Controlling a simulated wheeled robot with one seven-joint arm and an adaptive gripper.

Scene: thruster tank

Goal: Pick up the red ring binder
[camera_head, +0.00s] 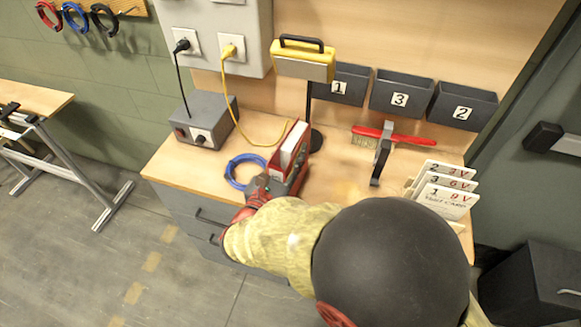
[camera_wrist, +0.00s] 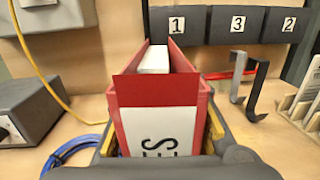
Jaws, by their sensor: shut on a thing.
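The red ring binder (camera_head: 291,158) stands upright on the wooden bench, with white pages inside and a white spine label. In the wrist view the red binder (camera_wrist: 127,91) fills the middle, its spine label facing me. My gripper (camera_head: 268,186) is shut on the binder, with a finger on each side of it in the wrist view (camera_wrist: 160,152). The binder's lower part is hidden by my gripper. I cannot tell whether its base touches the bench.
A blue cable coil (camera_head: 240,170) lies left of the binder, beside a grey box (camera_head: 205,122) with cables. A lamp (camera_head: 304,62) stands behind. A red-handled brush (camera_head: 390,136), grey hook (camera_head: 381,157) and test cards (camera_head: 442,188) are to the right. Numbered bins (camera_head: 400,95) line the back.

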